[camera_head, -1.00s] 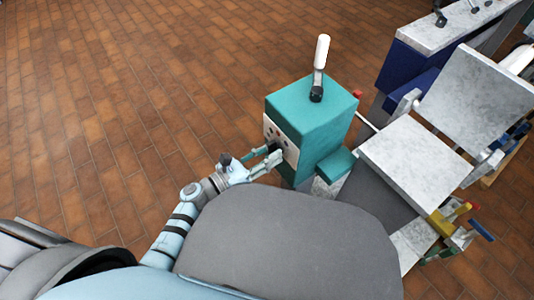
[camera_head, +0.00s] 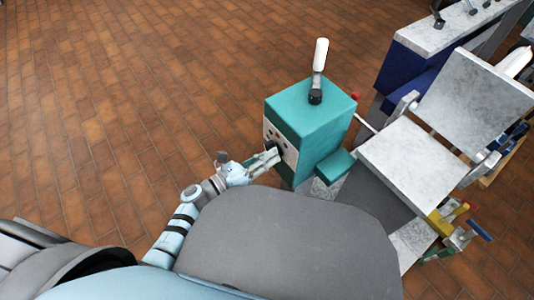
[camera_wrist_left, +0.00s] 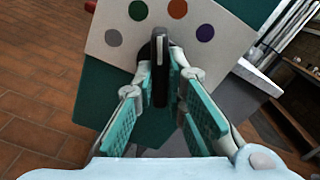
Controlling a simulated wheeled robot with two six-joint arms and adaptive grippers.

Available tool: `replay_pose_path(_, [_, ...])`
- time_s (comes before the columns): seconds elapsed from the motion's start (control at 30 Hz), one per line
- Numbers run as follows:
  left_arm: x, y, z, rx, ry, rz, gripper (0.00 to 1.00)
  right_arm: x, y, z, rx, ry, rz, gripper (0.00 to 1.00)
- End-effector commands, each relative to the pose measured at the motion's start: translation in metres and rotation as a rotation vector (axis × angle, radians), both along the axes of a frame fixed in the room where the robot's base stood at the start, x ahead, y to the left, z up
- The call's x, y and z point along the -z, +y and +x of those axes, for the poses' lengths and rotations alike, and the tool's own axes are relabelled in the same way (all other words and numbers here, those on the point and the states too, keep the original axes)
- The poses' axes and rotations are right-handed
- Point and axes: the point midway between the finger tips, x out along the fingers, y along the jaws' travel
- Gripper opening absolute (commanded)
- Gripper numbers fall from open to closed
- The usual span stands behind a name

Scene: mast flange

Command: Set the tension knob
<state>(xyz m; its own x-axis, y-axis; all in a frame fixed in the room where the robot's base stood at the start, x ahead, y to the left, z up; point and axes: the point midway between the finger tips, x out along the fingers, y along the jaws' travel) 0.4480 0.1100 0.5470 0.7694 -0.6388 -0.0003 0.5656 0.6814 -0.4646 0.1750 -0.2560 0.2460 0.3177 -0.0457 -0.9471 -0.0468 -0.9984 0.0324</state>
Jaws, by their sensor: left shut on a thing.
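The tension knob (camera_wrist_left: 160,82) is black with a paler bar, on the cream dial plate (camera_wrist_left: 105,47) of a teal box. Grey, green, orange and purple dots arc around it in the left wrist view. The bar stands nearly upright in that view, its top end pointing between the green and orange dots. My left gripper (camera_wrist_left: 161,75) is shut on the knob, a finger on either side. In the head view the left gripper (camera_head: 272,156) reaches the dial face of the teal box (camera_head: 312,115), and its fingers cover much of the knob. My right gripper is not in view.
A white-handled lever (camera_head: 320,60) stands on top of the box. A grey slab-topped machine (camera_head: 405,155) with a tilted panel (camera_head: 475,98) is to the right, with coloured handles (camera_head: 455,230) at its lower right. The brick floor (camera_head: 120,110) at left is clear.

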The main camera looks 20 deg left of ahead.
Motion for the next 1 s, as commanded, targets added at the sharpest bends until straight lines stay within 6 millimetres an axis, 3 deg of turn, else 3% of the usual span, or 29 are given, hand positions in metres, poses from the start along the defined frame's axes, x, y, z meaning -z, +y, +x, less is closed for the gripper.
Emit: replay_pose_path(1.0, [-0.004,-0.001,0.0,-0.003,0.588,-0.71,0.0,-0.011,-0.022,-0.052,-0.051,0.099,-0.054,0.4])
